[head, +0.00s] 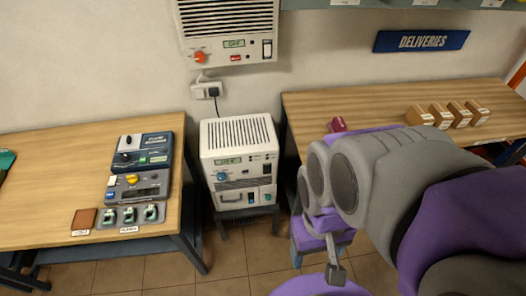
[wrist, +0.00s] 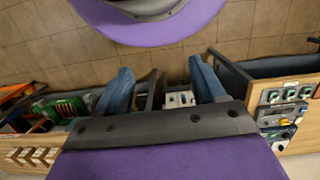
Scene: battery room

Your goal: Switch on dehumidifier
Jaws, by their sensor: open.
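A white vented unit (head: 238,138), which looks like the dehumidifier, stands on a low dark stand between two tables. Its front has a small green display, too small to read surely, a blue knob (head: 222,176) and small controls. My gripper (head: 322,252) is low, right of the stand, apart from both units. In the wrist view my gripper (wrist: 162,86) is open and empty.
The left table (head: 50,185) holds a control panel (head: 142,165), several small switches and a brown block. The right table (head: 375,103) holds several small boxes (head: 450,114) and a dark red item. A cord runs from the wall socket (head: 206,90). Tiled floor is clear in front.

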